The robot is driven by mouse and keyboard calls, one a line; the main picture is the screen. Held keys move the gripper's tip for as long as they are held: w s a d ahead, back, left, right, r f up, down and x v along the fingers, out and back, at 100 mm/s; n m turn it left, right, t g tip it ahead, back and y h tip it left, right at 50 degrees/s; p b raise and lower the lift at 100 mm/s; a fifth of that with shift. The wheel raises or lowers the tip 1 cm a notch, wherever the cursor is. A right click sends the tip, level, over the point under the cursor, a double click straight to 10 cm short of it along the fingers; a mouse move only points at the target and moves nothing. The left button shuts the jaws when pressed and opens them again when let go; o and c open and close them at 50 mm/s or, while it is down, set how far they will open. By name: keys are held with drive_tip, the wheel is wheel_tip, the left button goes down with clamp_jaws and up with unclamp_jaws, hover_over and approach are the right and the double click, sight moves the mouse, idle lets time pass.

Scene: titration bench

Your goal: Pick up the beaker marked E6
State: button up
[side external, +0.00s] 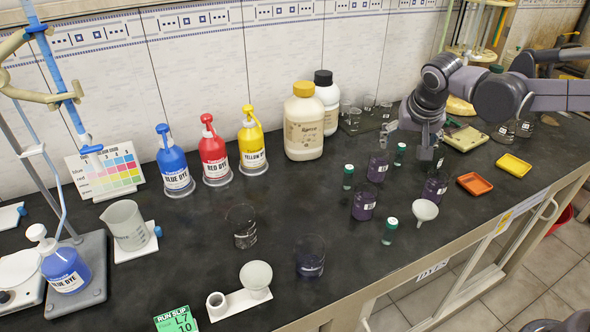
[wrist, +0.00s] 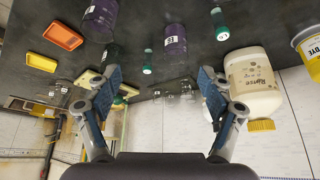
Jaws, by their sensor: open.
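Three purple-filled beakers with small white labels stand on the right half of the bench in the side view: one at the back (side external: 377,169), one in front of it (side external: 363,205), one at the right (side external: 435,188). The label markings are too small to read, so I cannot tell which is E6. My gripper (side external: 413,145) is open and empty, above the bench near the back beaker. In the wrist view its fingers (wrist: 157,80) are spread, with one purple beaker (wrist: 175,42) ahead between them and another (wrist: 100,18) upper left.
Green-capped vials (side external: 348,177) (side external: 390,232) (side external: 399,154) stand close among the beakers. A white funnel (side external: 425,211) and orange (side external: 474,184) and yellow (side external: 514,165) trays lie to the right. A large Rinse bottle (side external: 304,122) stands at the back.

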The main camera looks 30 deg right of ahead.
sight(380, 156)
drive_tip(key=w+f+m+h, duration=0.2)
drive_tip(key=w+f+m, duration=0.15)
drive_tip(key=w, duration=0.45)
drive_tip(key=shift+m+g, duration=0.25)
drive_tip(key=shift+g, duration=0.15)
drive_tip(key=x, duration=1)
drive_tip(key=shift+w+a+f, duration=0.2)
drive_tip(key=shift+w+f, duration=0.05)
drive_tip(key=shift+f, duration=0.05)
drive_tip(key=c, duration=1.3)
